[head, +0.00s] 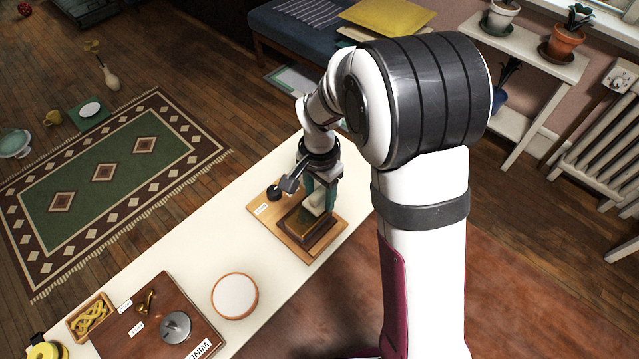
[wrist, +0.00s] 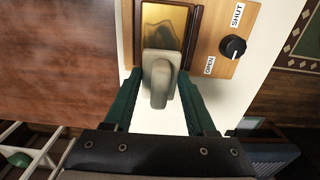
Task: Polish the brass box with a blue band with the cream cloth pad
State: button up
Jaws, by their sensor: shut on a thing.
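My gripper (head: 318,196) is shut on a cream cloth pad (head: 317,204), with a green finger on each side. In the wrist view the pad (wrist: 160,66) looks grey-beige, and its front edge overlaps the near edge of a brass-coloured panel (wrist: 164,22) in a dark brown frame. I cannot tell whether the pad touches it. The frame (head: 322,241) sits on a light wooden board (head: 288,236); the arm hides part of it. I see no blue band, so I cannot tell whether this is the named brass box.
The board carries a black knob (wrist: 233,47) with OPEN and SHUT labels. On the white table (head: 210,245) are a round white orange-rimmed dish (head: 235,296), a dark wooden board (head: 150,328) with a silver knob (head: 176,327), and a tray of yellow pieces (head: 91,316).

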aim_at(309, 209)
jog(key=shift+s+a+f, duration=0.2)
jog(key=shift+a+f, duration=0.05)
jog(key=shift+f, duration=0.05)
jog(key=shift+c, duration=0.6)
jog(key=shift+s+a+f, duration=0.1)
jog(key=shift+s+a, duration=0.15)
jog(key=shift+s, duration=0.05)
jog(key=shift+s+a+f, duration=0.1)
jog(key=shift+s+a, duration=2.05)
jog(key=shift+w+d, duration=0.15)
jog(key=shift+w+d+r, duration=0.15)
jog(key=shift+w+d, duration=0.55)
jog(key=shift+w+d+r, duration=0.1)
jog(key=shift+w+d, duration=0.55)
jog(key=shift+w, duration=0.05)
jog(key=shift+w+d+f, duration=0.15)
jog(key=shift+w+d, duration=0.6)
jog(key=shift+d, duration=0.1)
jog(key=shift+w+d, duration=0.25)
jog(key=shift+w, duration=0.05)
jog(key=shift+r, duration=4.1)
